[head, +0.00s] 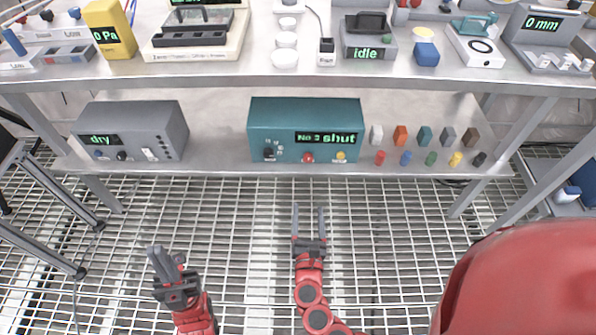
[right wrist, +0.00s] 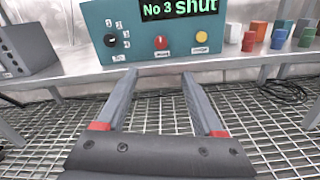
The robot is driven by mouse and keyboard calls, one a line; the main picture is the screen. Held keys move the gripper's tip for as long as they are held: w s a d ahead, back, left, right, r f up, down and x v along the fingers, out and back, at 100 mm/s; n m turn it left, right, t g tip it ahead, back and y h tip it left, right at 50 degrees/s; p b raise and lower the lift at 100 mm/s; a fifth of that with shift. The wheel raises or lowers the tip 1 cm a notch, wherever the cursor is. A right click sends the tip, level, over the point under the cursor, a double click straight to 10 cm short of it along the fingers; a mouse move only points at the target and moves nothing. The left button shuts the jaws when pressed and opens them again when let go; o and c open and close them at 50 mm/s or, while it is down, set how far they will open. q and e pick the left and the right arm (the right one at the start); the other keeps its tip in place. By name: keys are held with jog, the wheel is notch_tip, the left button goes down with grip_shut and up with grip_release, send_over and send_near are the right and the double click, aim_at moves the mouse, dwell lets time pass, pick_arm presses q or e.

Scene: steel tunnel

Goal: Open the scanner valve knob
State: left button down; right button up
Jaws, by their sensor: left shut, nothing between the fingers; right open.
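A teal box (head: 305,115) stands on the lower shelf, its display (right wrist: 180,8) reading "No 3 shut" in the right wrist view. Its front carries a black pointer knob (right wrist: 111,40) with marks around it, a red knob (right wrist: 161,42) and a yellow button (right wrist: 201,37). I cannot read the labels, so I cannot tell which one is the valve knob. My right gripper (head: 308,210) is open and empty, in front of and below the box, apart from it; its fingers (right wrist: 158,74) point towards the red knob. My left gripper (head: 160,252) is shut and empty over the grating at the lower left.
A grey box (head: 135,130) reading "dry" stands left on the lower shelf (head: 215,165). Several small coloured blocks and pegs (head: 430,158) stand right of the teal box. The upper shelf (head: 210,75) overhangs and holds instruments. The grating floor in front is clear.

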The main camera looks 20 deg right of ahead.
aim_at(308, 160)
jog(key=x, duration=0.5)
jog(key=b+x, duration=0.1)
jog(key=x, duration=0.5)
jog(key=b+x, duration=0.1)
jog(key=x, duration=0.5)
jog(key=shift+w+d+r, duration=0.15)
jog(key=shift+d+r, duration=0.1)
jog(key=shift+r, duration=0.05)
grip_shut()
